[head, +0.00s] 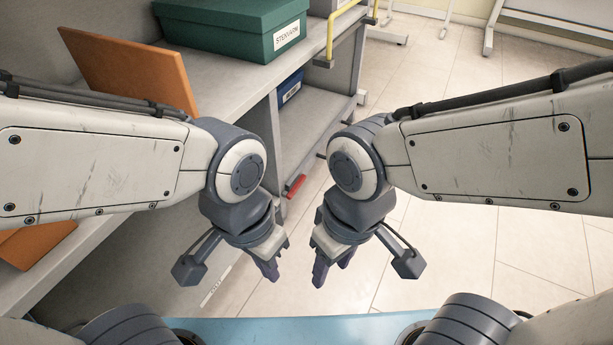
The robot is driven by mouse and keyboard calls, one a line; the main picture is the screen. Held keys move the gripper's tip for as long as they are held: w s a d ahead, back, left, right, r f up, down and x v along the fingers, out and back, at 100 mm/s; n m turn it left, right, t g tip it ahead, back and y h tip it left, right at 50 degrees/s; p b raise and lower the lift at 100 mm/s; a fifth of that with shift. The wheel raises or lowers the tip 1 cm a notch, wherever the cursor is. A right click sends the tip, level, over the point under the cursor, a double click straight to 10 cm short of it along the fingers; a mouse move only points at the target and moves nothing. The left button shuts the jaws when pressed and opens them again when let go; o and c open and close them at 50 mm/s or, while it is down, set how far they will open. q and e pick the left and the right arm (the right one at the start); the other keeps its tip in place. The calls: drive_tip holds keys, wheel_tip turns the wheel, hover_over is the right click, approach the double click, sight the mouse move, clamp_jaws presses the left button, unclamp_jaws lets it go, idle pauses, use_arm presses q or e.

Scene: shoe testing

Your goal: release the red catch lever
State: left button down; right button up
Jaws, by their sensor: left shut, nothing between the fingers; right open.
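The red catch lever (296,186) is a small red bar low on the grey shelf unit, near the middle of the head view. It shows in the gap between my two wrists. My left gripper (272,270) is shut and empty, below the lever in the picture and apart from it. My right gripper (328,275) is open and empty, below and to the right of the lever in the picture. Neither gripper touches the lever.
The grey shelf unit (228,73) runs along the left. A green box (225,27) and an orange board (133,65) stand on it. A blue box (290,88) sits on the shelf below. A yellow rail (330,35) is at its far end. The tiled floor (440,240) at right is clear.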

use_arm(q)
wheel_tip(320, 180, up, 23)
drive_tip(key=p, duration=2)
use_arm(e)
wheel_tip(320, 180, up, 23)
